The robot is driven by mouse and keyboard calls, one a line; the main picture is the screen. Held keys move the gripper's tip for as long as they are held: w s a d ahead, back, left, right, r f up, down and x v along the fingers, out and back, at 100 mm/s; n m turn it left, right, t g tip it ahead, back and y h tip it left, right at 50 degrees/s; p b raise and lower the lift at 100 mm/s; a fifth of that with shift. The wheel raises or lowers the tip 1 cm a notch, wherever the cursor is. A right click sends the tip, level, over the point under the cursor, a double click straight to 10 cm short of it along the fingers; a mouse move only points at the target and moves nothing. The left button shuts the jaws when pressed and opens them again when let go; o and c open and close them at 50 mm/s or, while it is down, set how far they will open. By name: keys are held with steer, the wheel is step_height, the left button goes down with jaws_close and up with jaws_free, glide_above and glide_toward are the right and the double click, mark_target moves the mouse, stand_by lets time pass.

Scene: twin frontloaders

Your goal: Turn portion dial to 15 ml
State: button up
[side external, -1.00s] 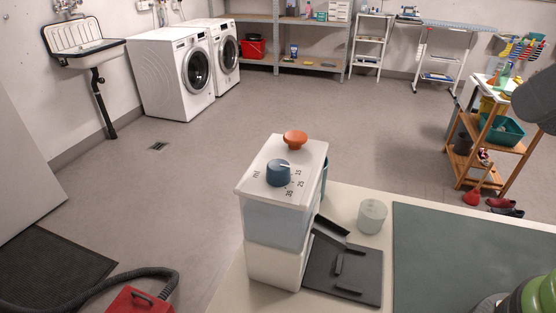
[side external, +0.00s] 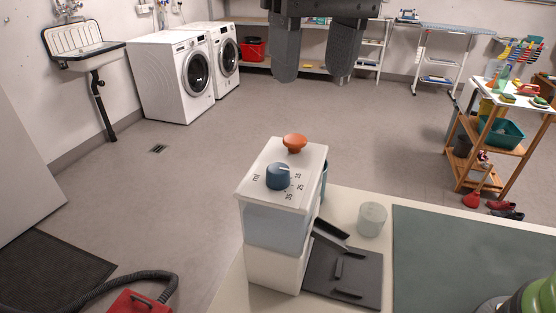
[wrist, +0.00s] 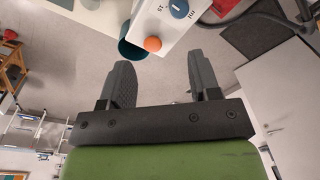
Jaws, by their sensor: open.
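The dispenser (side external: 268,222) is a white box with a translucent middle, standing on the table's left end. On its top is the blue-grey portion dial (side external: 278,176), with 15, 25, 35 and "ml" printed around it. The dial's mark seems to point toward the 15 side, but it is too small to be sure. An orange knob (side external: 294,142) sits behind the dial. My gripper (side external: 313,78) is open and empty, high above and behind the dispenser. In the wrist view my gripper (wrist: 166,75) shows the orange knob (wrist: 152,44) and the dial (wrist: 179,9) beyond its fingers.
A small translucent cup (side external: 372,219) stands right of the dispenser. A dark tray (side external: 342,273) lies at the dispenser's foot. A grey-green mat (side external: 470,260) covers the table's right. A teal container (wrist: 132,52) stands beside the dispenser. The air around the dial is clear.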

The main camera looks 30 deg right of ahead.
mark_target(278, 168)
steer(key=shift+g+h, duration=0.3)
steer(key=a+f, duration=0.1)
steer(key=f, duration=0.3)
steer(key=a+f, duration=0.1)
steer(key=f, duration=0.3)
steer(key=a+f, duration=0.1)
steer(key=f, duration=0.3)
steer(key=shift+w+a+f, duration=0.1)
steer(key=shift+w+a, duration=0.1)
steer(key=shift+a, duration=0.15)
steer(key=c, duration=0.9)
steer(key=shift+n, duration=0.3)
steer(key=n, duration=0.4)
steer(key=shift+n, duration=2.2)
